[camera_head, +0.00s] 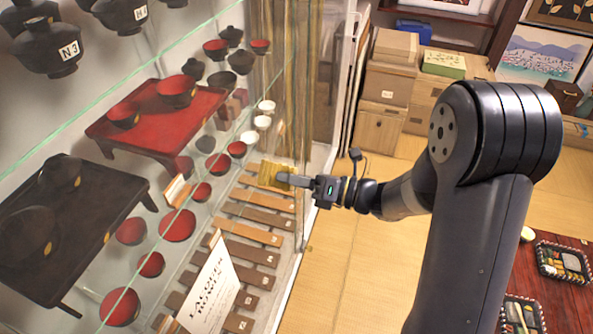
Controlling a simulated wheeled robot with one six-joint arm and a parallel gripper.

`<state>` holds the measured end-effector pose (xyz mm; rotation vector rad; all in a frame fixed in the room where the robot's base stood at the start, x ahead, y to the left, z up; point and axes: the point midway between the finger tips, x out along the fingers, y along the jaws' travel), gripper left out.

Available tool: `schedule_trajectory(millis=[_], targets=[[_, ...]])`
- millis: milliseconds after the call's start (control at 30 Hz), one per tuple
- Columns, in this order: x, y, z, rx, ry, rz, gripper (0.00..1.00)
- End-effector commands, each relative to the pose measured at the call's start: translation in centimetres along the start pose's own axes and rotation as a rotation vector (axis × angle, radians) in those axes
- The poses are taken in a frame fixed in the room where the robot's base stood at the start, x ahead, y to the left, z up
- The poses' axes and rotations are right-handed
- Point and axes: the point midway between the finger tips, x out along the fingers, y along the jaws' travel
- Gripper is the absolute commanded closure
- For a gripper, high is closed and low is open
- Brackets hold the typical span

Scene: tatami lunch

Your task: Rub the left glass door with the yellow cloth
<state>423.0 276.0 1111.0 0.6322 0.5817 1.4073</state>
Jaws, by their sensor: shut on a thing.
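My gripper (288,180) reaches in from the right and is shut on the yellow cloth (270,174). The cloth hangs past the fingertips at the left, in front of the lower shelf of the display case. The glass front (285,105) of the case is clear and hard to make out, so I cannot tell whether the cloth touches it. I cannot make out where one glass door ends and another begins.
Black and red lacquer bowls and a red stand (160,135) show in the case, with a white sign (212,290) low down. Boxes (390,85) are stacked at the back. A red table (560,295) with trays stands at the lower right. Tatami floor (350,270) between is clear.

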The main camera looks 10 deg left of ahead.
Motion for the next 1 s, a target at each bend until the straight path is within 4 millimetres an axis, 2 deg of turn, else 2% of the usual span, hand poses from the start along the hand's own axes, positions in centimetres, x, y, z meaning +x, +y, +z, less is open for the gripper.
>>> schedule_trajectory(millis=[133, 467, 1000], targets=[[0.1, 0.4, -0.2, -0.001, 0.004, 0.004, 0.8], [-0.1, 1.7, 1.2, -0.001, 0.002, 0.005, 0.8], [-0.3, -0.9, 3.5, 0.0, 0.001, 0.002, 0.8]])
